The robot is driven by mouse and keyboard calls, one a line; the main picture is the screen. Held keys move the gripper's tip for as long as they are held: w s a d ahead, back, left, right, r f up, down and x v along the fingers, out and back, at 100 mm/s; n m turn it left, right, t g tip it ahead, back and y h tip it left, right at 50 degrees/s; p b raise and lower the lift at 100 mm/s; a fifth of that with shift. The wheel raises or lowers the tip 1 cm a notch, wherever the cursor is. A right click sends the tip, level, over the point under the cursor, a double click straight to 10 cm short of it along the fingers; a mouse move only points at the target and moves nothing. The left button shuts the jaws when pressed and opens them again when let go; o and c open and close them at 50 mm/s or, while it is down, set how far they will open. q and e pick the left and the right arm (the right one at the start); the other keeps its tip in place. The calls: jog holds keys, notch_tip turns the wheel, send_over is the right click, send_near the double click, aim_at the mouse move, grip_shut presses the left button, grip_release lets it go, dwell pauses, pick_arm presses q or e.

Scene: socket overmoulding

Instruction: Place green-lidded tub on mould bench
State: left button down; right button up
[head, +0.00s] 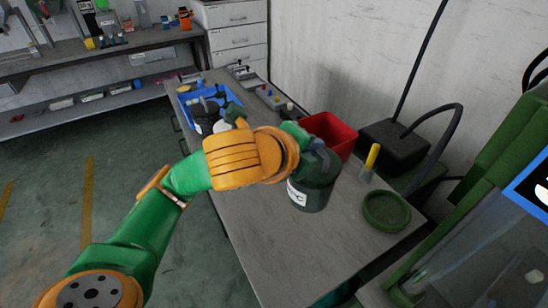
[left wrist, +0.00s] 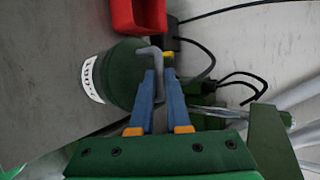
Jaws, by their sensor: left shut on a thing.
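The tub (head: 313,190) is dark green with a white label and a grey handle on top. It is over the grey bench (head: 265,235); I cannot tell if its base touches the bench. My left gripper (head: 318,152) is shut on the tub's handle from above. The left wrist view shows the blue fingers (left wrist: 158,88) around the grey handle (left wrist: 152,54), with the tub (left wrist: 122,75) beside them. My right gripper is not in view.
A round green dish (head: 386,210) lies on the bench right of the tub, near a yellow-topped stick (head: 371,160). A red bin (head: 329,130) and a black box (head: 393,146) stand behind. A blue tray (head: 210,97) is at the far left. The front bench is clear.

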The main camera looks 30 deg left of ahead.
pick_arm(q)
jog(key=shift+w+a+r+p, duration=0.25)
jog(key=shift+w+p, duration=0.1)
jog(key=shift+p, duration=0.55)
jog(key=shift+w+a+f+p, duration=0.15)
jog(key=shift+a+f+p, duration=0.1)
jog(key=shift+p, duration=0.45)
jog(key=w+a+f, duration=0.7)
jog(key=w+f, duration=0.2)
jog(key=f, duration=0.3)
jog(key=shift+a+f, duration=0.2)
jog(key=shift+f, duration=0.05)
jog(key=c, duration=0.9)
grip_release()
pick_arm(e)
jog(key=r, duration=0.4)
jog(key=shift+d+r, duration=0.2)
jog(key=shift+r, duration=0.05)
